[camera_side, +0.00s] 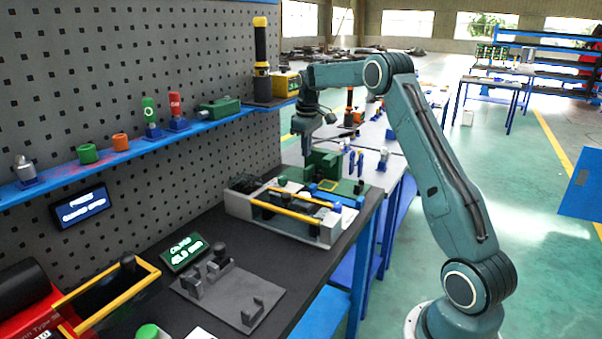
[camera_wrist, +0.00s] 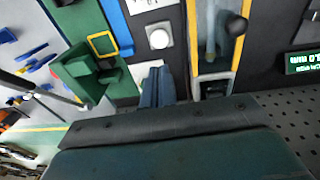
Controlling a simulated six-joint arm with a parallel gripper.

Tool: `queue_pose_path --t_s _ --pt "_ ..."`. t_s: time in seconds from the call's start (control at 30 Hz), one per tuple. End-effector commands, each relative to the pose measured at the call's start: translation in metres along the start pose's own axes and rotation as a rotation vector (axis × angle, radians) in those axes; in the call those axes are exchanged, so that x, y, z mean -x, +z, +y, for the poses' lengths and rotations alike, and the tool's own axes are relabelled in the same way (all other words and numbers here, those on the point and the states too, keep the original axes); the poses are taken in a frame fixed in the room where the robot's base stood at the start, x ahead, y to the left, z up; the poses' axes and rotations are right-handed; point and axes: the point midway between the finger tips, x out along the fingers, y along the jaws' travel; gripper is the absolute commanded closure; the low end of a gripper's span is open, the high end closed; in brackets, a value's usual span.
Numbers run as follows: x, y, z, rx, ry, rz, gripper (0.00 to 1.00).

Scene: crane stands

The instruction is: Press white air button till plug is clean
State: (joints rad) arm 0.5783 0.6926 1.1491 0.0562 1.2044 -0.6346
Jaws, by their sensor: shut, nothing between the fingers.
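In the side view my gripper (camera_side: 306,152) points down over the bench's far end, near the green fixture (camera_side: 325,160). The green fixture also shows in the wrist view (camera_wrist: 88,72), with a yellow square frame. I cannot make out the plug for certain in either view.
A grey tray with yellow rails (camera_side: 290,214) stands close to my gripper. A grey plate with upright holders (camera_side: 228,292) and a green-lit display (camera_side: 185,252) are nearer the camera. The pegboard (camera_side: 140,80) and blue shelf (camera_side: 110,155) bound the left. Dark bench between is partly clear.

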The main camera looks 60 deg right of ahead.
Motion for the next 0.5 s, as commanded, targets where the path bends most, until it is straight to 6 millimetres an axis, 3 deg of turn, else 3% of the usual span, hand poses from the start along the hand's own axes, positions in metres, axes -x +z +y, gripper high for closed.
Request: queue_pose_path --t_s 0.27,0.5 --pt "-0.003 0.000 0.000 -0.001 0.000 0.000 1.00" --pt "-0.020 0.000 0.000 -0.001 0.000 -0.001 1.00"
